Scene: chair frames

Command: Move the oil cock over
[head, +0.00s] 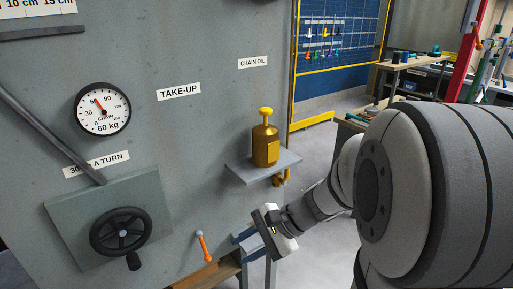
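A brass oil can (265,145) with a yellow knob on top stands upright on a small grey shelf (262,168) on the grey panel, below the "CHAIN OIL" label (253,62). A small brass fitting (282,178) shows under the shelf's right side; it may be the oil cock, but its lever position is too small to tell. Lower left, a short orange lever (204,246) hangs down from a grey pivot. My gripper (243,238) is below the shelf, right of the orange lever and apart from it. Its fingers point left, look spread, and hold nothing visible.
A black handwheel (121,232) and a dial gauge (103,109) are on the panel at left. A wooden beam (215,273) lies below my gripper. Workbenches (410,67) stand far behind. Open floor (318,135) shows right of the panel. My arm covers the lower right.

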